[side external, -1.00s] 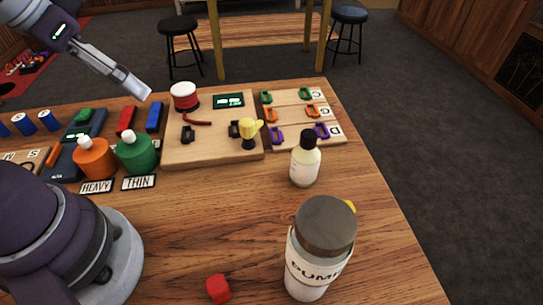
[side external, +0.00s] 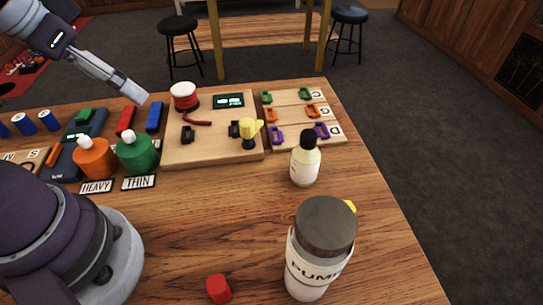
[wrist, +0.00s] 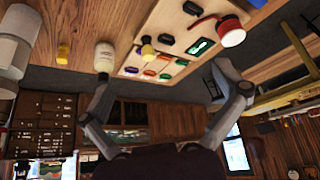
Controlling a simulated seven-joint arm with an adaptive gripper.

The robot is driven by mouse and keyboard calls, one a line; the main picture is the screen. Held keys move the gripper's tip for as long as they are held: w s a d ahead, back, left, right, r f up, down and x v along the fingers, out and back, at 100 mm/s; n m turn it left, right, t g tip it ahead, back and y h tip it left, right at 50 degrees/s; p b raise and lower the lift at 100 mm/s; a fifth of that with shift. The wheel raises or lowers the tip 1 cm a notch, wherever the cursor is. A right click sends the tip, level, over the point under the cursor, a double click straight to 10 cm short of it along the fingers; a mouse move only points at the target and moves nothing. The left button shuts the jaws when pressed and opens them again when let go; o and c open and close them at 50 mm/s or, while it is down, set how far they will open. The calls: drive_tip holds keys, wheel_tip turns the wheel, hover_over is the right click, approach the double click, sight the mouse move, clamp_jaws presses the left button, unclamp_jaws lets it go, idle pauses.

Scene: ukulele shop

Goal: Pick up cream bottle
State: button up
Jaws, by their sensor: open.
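The cream bottle (side external: 304,166), small and pale with a black cap, stands upright on the wooden table right of centre in the side view. It also shows in the wrist view (wrist: 104,58), upper left, close to the tip of the left finger in the picture. My gripper (side external: 138,96) is up at the upper left of the side view, well apart from the bottle. In the wrist view my gripper (wrist: 161,75) has its two fingers spread wide with nothing between them.
A large white PUMICE jar (side external: 312,268) with a brown lid stands in front of the bottle. A red cube (side external: 219,289) lies near the front. Orange (side external: 95,160) and green (side external: 137,154) bottles stand left. A wooden board (side external: 212,152) lies behind.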

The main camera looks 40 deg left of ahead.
drive_tip(key=shift+c, duration=0.2)
drive_tip(key=shift+c, duration=0.9)
drive_tip(key=m+g+h, duration=0.3)
drive_tip(key=m+h, duration=0.1)
drive_tip(key=m, duration=0.6)
approach(307, 158)
drive_tip(key=w+f, duration=0.1)
drive_tip(key=f, duration=0.1)
drive_tip(key=shift+m, duration=0.3)
drive_tip(key=x, duration=1)
drive_tip(key=shift+w+a+f, duration=0.1)
drive_tip(key=shift+w+a, duration=0.2)
drive_tip(key=shift+a, duration=0.1)
drive_tip(key=c, duration=1.3)
